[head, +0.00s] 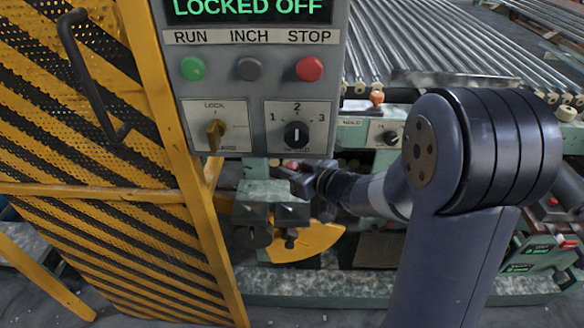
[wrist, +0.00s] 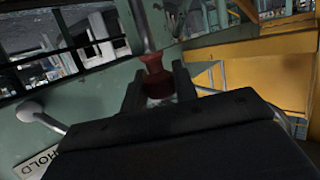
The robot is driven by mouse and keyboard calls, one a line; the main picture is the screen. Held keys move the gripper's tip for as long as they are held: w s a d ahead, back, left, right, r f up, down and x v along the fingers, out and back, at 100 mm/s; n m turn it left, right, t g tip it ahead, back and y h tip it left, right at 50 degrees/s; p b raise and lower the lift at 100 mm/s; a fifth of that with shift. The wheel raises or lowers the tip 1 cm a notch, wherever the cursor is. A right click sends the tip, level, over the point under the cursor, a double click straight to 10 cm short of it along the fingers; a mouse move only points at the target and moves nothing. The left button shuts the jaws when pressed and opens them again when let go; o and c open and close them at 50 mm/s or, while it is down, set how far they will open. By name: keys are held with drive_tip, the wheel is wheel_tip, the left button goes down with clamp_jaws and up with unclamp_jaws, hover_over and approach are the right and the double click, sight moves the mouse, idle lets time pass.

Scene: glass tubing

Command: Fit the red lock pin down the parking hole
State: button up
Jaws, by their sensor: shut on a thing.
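The red lock pin (wrist: 155,72) shows in the wrist view between the two fingers of my gripper (wrist: 158,88), which is shut on it. A thin grey shaft runs from the red part toward the top of the picture. In the head view my gripper (head: 300,182) is small and partly dark, below the control panel and beside the green machine frame. A small reddish spot there may be the pin, but it is too small to be sure. I cannot make out the parking hole in either view.
The control panel (head: 260,75) reads LOCKED OFF and hangs just above my gripper. A striped yellow guard (head: 100,150) stands at left. A yellow curved plate (head: 312,242) lies below. In the wrist view a lever (wrist: 35,112) stands near a HOLD label (wrist: 40,158).

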drive_tip(key=shift+r, duration=0.1)
drive_tip(key=shift+f+b, duration=2.15)
drive_tip(key=shift+f, duration=0.85)
wheel_tip(320, 180, down, 7)
drive_tip(key=b, duration=0.5)
idle(2.2)
drive_tip(key=o, duration=1)
drive_tip(key=shift+o, duration=0.2)
drive_tip(key=p+v, duration=0.3)
drive_tip(key=v, duration=0.8)
drive_tip(key=shift+w+a, duration=0.1)
